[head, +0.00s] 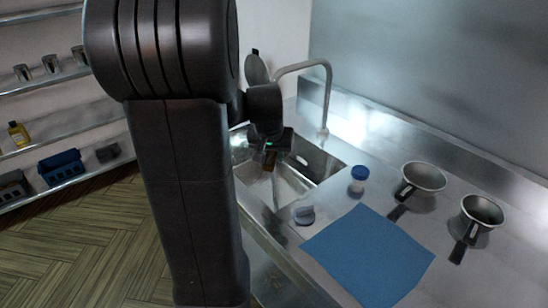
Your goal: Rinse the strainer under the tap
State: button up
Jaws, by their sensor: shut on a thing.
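My gripper (276,143) is over the sink basin (294,181), partly hidden by my arm. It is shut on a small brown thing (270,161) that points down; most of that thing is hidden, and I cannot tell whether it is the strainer. Two grey metal bowl-shaped vessels with dark handles, one (424,176) behind and one (483,211) in front, stand on the counter at right.
A blue cloth (369,257) lies flat on the counter's front. A blue-capped jar (358,181) and a small grey object (304,215) are beside the basin. A wall (430,60) stands behind the counter. Shelves with a yellow bottle (18,133) and a blue crate (60,168) are left.

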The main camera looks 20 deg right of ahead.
jog(key=w+d+f, duration=0.2)
jog(key=w, duration=0.7)
jog(key=shift+w+p, duration=0.35)
jog(key=shift+p, duration=0.05)
jog(key=shift+d, duration=0.2)
dwell(0.3)
jog(key=shift+s+d, duration=0.15)
jog(key=shift+d, duration=0.35)
jog(key=shift+a, duration=0.1)
jog(key=shift+a, duration=0.5)
jog(key=shift+d, duration=0.1)
jog(key=shift+d, duration=0.5)
